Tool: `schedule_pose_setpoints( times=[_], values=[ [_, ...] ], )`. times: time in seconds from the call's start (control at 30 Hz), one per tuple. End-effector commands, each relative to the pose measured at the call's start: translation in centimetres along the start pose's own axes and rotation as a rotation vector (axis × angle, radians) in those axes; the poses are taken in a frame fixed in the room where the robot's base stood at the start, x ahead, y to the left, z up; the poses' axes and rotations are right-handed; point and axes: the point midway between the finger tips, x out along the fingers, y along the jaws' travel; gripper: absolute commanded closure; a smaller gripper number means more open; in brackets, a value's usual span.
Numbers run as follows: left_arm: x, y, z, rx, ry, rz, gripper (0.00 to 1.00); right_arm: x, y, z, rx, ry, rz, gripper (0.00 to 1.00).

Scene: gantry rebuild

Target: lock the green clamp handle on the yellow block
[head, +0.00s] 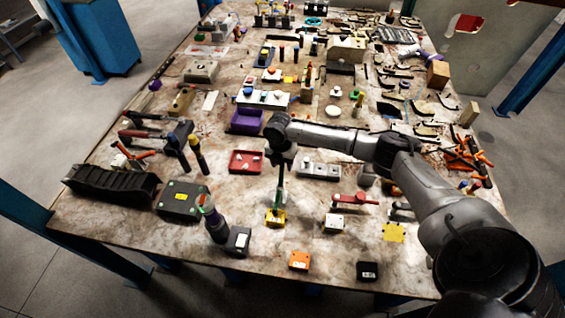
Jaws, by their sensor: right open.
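The yellow block (276,218) sits near the front middle of the table, with a small white patch on its front. The green clamp handle (280,192) stands roughly upright from it. My right gripper (282,167) is directly above the handle, pointing down, and is open. Its fingers are small and dark here, and they overlap the handle's top end, so I cannot tell whether they touch it. My right arm reaches in from the right edge. My left gripper is not in view.
A red-handled clamp (354,199) stands to the right and a red tray (246,161) lies behind left. A dark bottle-like tool (214,224) stands at left. An orange block (299,260) and a black block (368,271) lie in front. The far table is crowded.

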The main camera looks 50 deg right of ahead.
Motion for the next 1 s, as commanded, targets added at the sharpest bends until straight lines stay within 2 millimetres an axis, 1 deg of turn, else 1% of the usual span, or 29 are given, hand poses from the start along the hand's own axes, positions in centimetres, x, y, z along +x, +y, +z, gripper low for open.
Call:
schedule_pose_setpoints(
  times=[0.17, 0.67, 1.0],
  values=[
    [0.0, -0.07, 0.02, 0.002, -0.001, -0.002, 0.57, 0.02, 0.0, -0.01, 0.0, 0.0, 0.0, 0.54],
    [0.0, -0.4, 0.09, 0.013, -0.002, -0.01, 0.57, -0.01, -0.01, 0.0, 0.0, 0.0, -0.001, 1.0],
    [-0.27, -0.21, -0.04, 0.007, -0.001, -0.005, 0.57, -0.16, -0.05, -0.05, 0.001, -0.006, 0.0, 1.0]
  ],
)
